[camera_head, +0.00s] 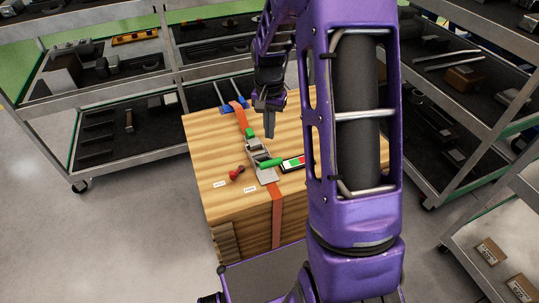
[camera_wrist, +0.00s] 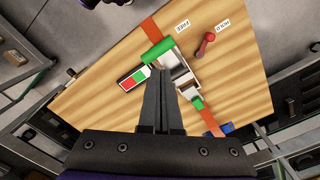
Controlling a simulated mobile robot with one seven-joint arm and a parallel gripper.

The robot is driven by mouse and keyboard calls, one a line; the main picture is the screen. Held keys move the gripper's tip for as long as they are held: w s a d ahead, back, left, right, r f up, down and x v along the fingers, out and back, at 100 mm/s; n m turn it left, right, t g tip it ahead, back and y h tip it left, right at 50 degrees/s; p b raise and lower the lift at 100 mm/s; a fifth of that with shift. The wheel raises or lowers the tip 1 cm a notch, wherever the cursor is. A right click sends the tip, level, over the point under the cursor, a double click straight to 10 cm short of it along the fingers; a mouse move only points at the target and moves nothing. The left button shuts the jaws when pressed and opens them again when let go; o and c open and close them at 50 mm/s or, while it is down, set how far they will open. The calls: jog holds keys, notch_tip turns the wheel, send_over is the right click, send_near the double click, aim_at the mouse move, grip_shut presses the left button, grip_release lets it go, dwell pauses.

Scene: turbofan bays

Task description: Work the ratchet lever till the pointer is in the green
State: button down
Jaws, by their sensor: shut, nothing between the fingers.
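The ratchet (camera_head: 258,160) is a grey metal buckle on an orange strap (camera_head: 240,115) on top of a wooden crate (camera_head: 213,165). Its green-handled lever (camera_head: 271,162) points toward the gauge; the green handle also shows in the wrist view (camera_wrist: 158,53). The gauge (camera_wrist: 133,79) is a small dark-framed panel with white, green and red zones. Its pointer is too small to make out. My gripper (camera_head: 270,134) is shut and empty, above the crate near the ratchet. In the wrist view its fingers (camera_wrist: 161,75) overlap the ratchet's near side; I cannot tell whether they touch.
A red knobbed lever (camera_head: 236,173) stands left of the ratchet, beside two white labels (camera_head: 220,183). A blue-ended bar fitting (camera_head: 232,105) lies at the crate's back edge. Metal shelves (camera_head: 110,125) with tools stand behind and on both sides.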

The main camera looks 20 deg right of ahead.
aim_at(270, 161)
jog(key=w+r+n+b, duration=0.1)
jog(key=n, duration=0.7)
jog(key=w+r+n+g+b, duration=0.1)
jog(key=r+n, duration=0.1)
jog(key=n, duration=0.7)
jog(key=w+r+n+b, duration=0.1)
jog(key=n, duration=0.8)
jog(key=shift+r+g+b, duration=0.2)
jog(key=shift+g+b, duration=0.2)
jog(key=s+f, duration=0.1)
jog(key=f, duration=0.3)
jog(key=s+f+b, duration=0.1)
jog(key=f, duration=0.4)
jog(key=s+f+b, duration=0.1)
jog(key=f, duration=0.3)
jog(key=shift+f, duration=0.35)
